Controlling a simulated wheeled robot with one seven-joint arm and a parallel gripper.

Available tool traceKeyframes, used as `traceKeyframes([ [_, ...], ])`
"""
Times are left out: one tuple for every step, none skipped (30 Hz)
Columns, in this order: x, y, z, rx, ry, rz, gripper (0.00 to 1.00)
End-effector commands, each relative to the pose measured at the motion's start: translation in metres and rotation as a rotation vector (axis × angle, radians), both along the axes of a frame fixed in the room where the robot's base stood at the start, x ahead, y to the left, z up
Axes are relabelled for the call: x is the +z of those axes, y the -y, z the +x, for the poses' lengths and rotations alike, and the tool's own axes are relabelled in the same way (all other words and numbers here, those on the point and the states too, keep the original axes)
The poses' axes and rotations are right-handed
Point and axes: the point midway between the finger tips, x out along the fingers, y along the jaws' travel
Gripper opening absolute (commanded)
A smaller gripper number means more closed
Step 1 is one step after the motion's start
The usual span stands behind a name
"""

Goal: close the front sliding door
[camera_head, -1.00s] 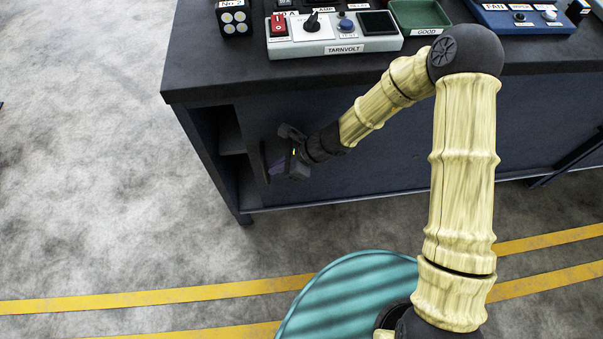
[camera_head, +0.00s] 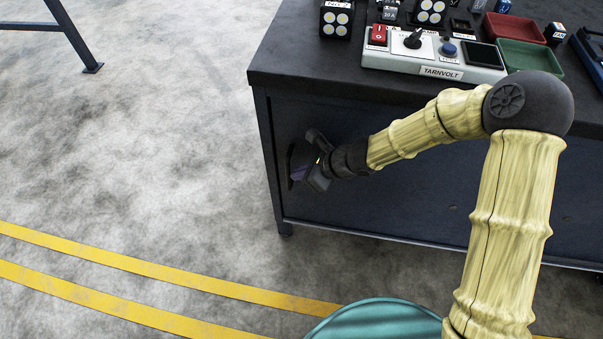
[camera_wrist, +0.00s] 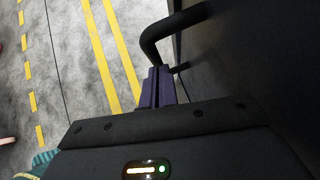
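The front sliding door (camera_head: 400,205) is the dark panel on the front of the cabinet trolley. In the head view it reaches the left corner post, and no open gap shows there. Its black bar handle (camera_wrist: 172,32) stands out from the door face in the wrist view. My gripper (camera_head: 297,173) is at the handle near the door's left edge. In the wrist view my gripper's purple fingers (camera_wrist: 159,85) are close together on the lower part of the bar. The exact contact is partly hidden by the fingers.
The trolley top (camera_head: 300,75) carries a control box marked TARNVOLT (camera_head: 430,65), red and green trays and small lamp blocks. Grey floor to the left is clear, with yellow lines (camera_head: 150,268). A dark metal leg (camera_head: 78,40) stands at the upper left.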

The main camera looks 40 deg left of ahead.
Motion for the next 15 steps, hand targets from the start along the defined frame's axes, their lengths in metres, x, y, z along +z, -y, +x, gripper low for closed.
traceKeyframes([
  [0.004,-0.007,-0.006,0.013,-0.004,0.017,0.0],
  [0.004,-0.008,-0.006,0.014,-0.005,0.018,0.0],
  [0.004,-0.008,-0.007,0.015,-0.006,0.019,0.0],
  [0.004,-0.008,-0.007,0.016,-0.005,0.019,0.0],
  [0.004,-0.008,-0.007,0.016,-0.005,0.019,0.0],
  [0.004,-0.007,-0.007,0.016,-0.005,0.019,0.0],
  [0.004,-0.005,-0.006,0.016,-0.004,0.02,0.0],
  [0.004,-0.003,-0.006,0.016,-0.004,0.02,0.0],
  [0.003,0.001,-0.005,0.016,-0.004,0.019,0.0],
  [0.003,0.004,-0.004,0.015,-0.003,0.017,0.0],
  [0.003,0.009,-0.003,0.013,-0.003,0.016,0.0],
  [0.002,0.015,-0.002,0.012,-0.003,0.014,0.0],
  [0.002,0.02,0.0,0.011,-0.002,0.013,0.0],
  [0.002,0.026,0.002,0.009,-0.002,0.011,0.0],
  [0.001,0.034,0.003,0.008,-0.002,0.009,0.0],
])
